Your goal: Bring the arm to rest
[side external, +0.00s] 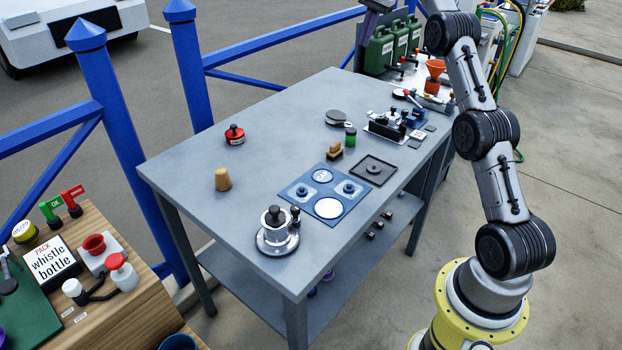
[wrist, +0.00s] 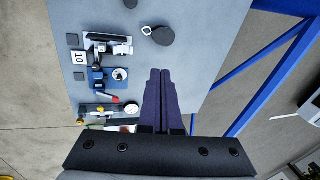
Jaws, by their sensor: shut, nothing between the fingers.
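My gripper (wrist: 160,72) shows in the wrist view with its two dark fingers together and nothing between them. It points down over the grey table (wrist: 205,50), with free air around the fingertips. In the side external view my arm rises on the right and leaves the top of the frame. The table (side external: 260,105) stands left of my arm.
Blue rails (side external: 290,45) run behind.

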